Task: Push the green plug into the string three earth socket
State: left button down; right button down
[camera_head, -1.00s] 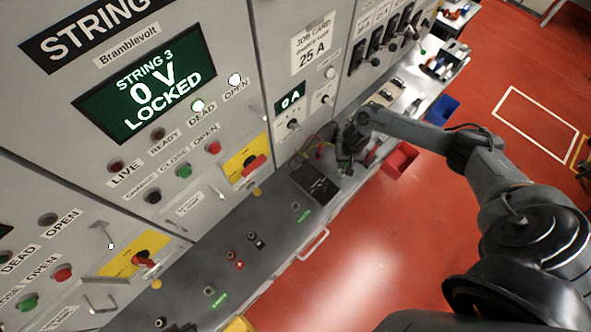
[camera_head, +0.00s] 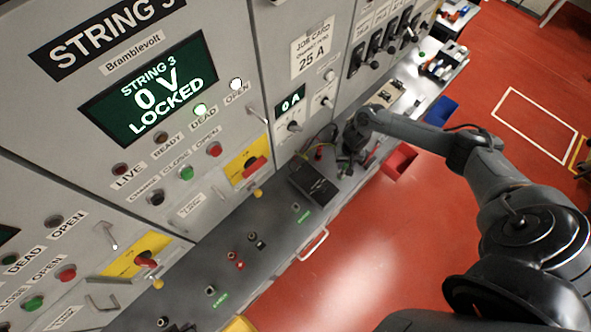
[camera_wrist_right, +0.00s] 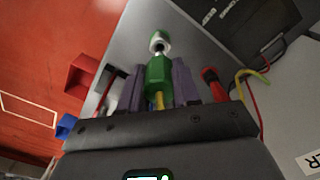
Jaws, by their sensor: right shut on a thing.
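My right gripper (camera_wrist_right: 158,90) has its purple fingers shut on the green plug (camera_wrist_right: 157,72), which points away from the wrist. A pale ring with a dark tip shows at the plug's far end. In the head view the right gripper (camera_head: 347,150) is over the far part of the bench, small and dark, beyond the black box. Two sockets beside green labels are on the grey bench top, one nearer (camera_head: 210,290) and one farther (camera_head: 295,206); the label text is too small to read. The plug is apart from both. My left gripper is not in view.
The string 3 panel (camera_head: 150,80) reads 0 V, LOCKED. A black box (camera_head: 314,185) lies between the right gripper and the sockets. Red and yellow leads (camera_wrist_right: 250,85) run close to the gripper. A red bin (camera_head: 400,160) hangs at the bench edge.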

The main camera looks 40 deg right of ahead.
jog(key=shift+r+p, duration=1)
jog(key=shift+r, duration=1.1)
